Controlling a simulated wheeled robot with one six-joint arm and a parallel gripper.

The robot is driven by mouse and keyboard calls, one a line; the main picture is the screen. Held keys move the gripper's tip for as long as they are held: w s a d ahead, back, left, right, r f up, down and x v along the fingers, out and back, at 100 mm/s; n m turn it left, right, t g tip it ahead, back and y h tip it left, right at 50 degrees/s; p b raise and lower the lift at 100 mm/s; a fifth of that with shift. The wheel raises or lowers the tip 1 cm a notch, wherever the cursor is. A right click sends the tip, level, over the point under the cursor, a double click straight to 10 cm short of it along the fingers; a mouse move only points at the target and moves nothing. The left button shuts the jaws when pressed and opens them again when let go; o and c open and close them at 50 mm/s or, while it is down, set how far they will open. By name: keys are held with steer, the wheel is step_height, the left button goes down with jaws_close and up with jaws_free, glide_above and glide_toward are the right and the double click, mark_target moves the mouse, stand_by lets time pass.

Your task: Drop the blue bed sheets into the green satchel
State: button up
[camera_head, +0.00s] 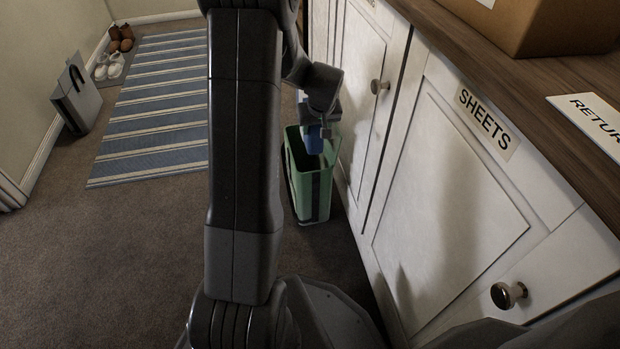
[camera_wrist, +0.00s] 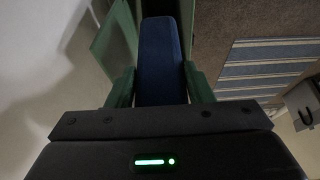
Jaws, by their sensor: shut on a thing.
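The blue bed sheets (camera_head: 314,141) show as a small folded blue bundle under my gripper (camera_head: 319,129) in the head view. My gripper is shut on them. In the wrist view the blue sheets (camera_wrist: 161,48) stick out as a long block from between the two fingers of my gripper (camera_wrist: 161,86). The green satchel (camera_head: 311,198) stands upright and open on the carpet against the cabinets. The sheets hang at its mouth; how far they reach inside is hard to tell. Part of the green satchel (camera_wrist: 115,42) also shows beside the sheets in the wrist view.
White cabinets (camera_head: 450,190) with knobs and a "SHEETS" label (camera_head: 484,118) run along the right, close to the satchel. A cardboard box (camera_head: 545,25) sits on the wooden top. A grey bag (camera_head: 77,97), shoes (camera_head: 108,68) and a striped rug (camera_head: 150,125) are at left.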

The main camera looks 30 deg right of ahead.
steer(key=shift+r, duration=0.1)
steer(key=o, duration=1.4)
steer(key=shift+c, duration=0.2)
steer(key=p+v, duration=0.5)
steer(key=v, duration=0.8)
steer(key=shift+s+r, duration=0.25)
steer(key=shift+r, duration=0.05)
steer(key=b+x, duration=0.5)
steer(key=x, duration=0.9)
steer(key=shift+w, duration=0.1)
steer(key=shift+r+p, duration=1.8)
steer(key=shift+r, duration=0.85)
steer(key=shift+f, duration=0.1)
